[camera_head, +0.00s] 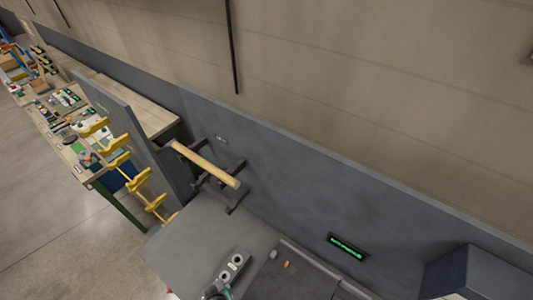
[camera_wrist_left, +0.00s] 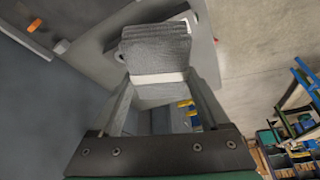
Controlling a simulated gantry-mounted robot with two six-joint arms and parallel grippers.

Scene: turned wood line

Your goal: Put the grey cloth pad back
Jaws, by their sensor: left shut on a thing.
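The grey cloth pad (camera_wrist_left: 155,48) shows in the left wrist view, a ribbed grey piece with a pale band along its lower edge. My left gripper (camera_wrist_left: 157,88) is shut on it, with one finger at each side of the pad. The pad is held out beyond the fingertips, in front of a grey surface. My right gripper is in neither view.
In the head view, a pale wooden bar (camera_head: 205,163) rests on a dark stand. A green-lit display (camera_head: 347,246) is on the back panel. Yellow holders (camera_head: 117,160) line an upright panel at left.

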